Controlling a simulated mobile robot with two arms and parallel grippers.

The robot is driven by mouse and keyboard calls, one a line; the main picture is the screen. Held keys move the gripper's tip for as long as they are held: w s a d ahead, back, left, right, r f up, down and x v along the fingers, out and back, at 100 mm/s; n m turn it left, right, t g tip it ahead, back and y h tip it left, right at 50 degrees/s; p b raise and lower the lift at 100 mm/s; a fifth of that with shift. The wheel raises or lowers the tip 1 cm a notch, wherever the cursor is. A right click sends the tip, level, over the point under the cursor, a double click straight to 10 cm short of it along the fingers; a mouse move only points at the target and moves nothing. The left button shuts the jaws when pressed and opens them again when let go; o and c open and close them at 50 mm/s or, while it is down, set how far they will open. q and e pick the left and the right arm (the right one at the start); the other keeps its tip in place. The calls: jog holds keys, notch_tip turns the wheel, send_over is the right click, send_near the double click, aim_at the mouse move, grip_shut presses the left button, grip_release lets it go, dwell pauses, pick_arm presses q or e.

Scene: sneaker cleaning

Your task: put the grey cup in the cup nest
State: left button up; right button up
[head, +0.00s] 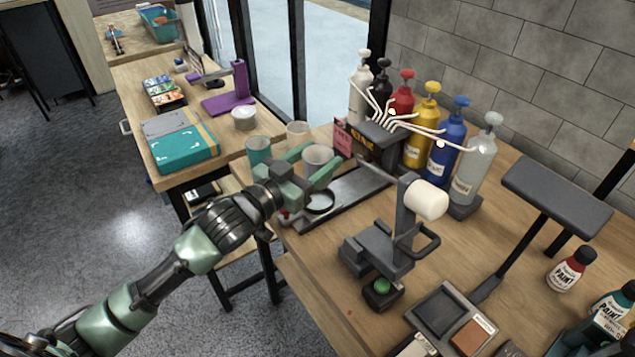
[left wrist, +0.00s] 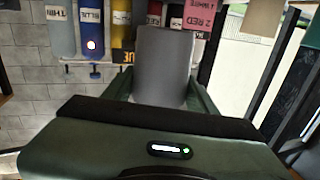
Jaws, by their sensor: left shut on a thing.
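The grey cup (head: 318,157) is upright between the fingers of my left gripper (head: 314,166), which is shut on it. In the left wrist view the grey cup (left wrist: 163,65) fills the middle, between the green fingers. A dark round ring (head: 320,203), which looks like the cup nest, is at the near left end of a dark rail (head: 352,188). The gripper and cup are just behind this ring in the head view, and the ring's inside looks empty. I cannot tell the cup's height above the table. My right gripper is out of view.
A teal cup (head: 258,150) and a beige cup (head: 298,132) stand close to the gripper. Several pump bottles (head: 428,125) with thin spouts stand behind the rail. A grey stand with a white roller (head: 427,199) stands to the right. The table's front edge is near my arm.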

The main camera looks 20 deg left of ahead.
pick_arm(q)
jog(key=shift+f, duration=3.15)
jog(key=shift+f+b, duration=0.15)
jog(key=shift+b, duration=0.15)
jog(key=o, duration=1.3)
jog(key=shift+s+a, duration=0.1)
jog(key=v, duration=1.1)
jog(key=shift+s+a+r+b, duration=0.15)
jog(key=shift+s+r+b, duration=0.05)
jog(key=shift+s+b, duration=0.2)
